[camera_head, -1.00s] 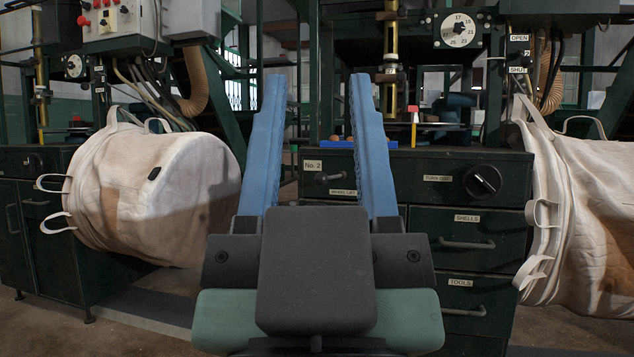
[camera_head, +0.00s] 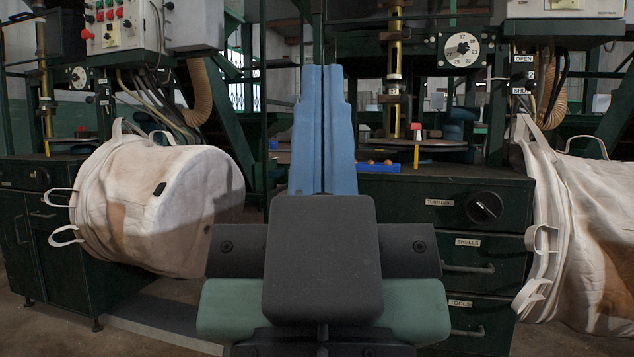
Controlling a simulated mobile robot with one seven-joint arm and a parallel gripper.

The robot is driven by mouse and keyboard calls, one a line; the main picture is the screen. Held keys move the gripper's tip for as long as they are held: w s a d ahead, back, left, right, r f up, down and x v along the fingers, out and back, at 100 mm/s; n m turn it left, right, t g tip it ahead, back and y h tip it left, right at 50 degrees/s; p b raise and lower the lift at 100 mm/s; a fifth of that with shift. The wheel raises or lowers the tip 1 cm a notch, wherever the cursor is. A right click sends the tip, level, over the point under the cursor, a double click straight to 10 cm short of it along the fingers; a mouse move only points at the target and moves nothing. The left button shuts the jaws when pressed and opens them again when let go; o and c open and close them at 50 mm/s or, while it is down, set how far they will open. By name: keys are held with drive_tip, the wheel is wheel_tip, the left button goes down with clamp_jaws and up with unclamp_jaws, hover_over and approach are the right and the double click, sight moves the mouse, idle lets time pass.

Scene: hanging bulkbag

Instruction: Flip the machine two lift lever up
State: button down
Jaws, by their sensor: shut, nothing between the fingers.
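My gripper (camera_head: 324,70) is shut and empty, its two long blue fingers side by side, pointing away from me at the middle of the view. Behind it stands a dark green machine bench (camera_head: 400,206) with a dial labelled TURN TABLE (camera_head: 484,208) and drawers labelled SHELLS and TOOLS. The front's left part, with the No. 2 plate and the small lever seen a second ago, is hidden behind my gripper. I cannot tell the lever's position now, or whether my fingers touch it.
A white bulk bag (camera_head: 165,205) hangs at the left, and another bulk bag (camera_head: 590,235) hangs at the right edge. A red-topped yellow-handled thing (camera_head: 416,148) stands on the bench top, beside a blue tray (camera_head: 379,168).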

wheel_tip(320, 180, up, 25)
drive_tip(key=p, duration=2.2)
drive_tip(key=shift+f, duration=0.15)
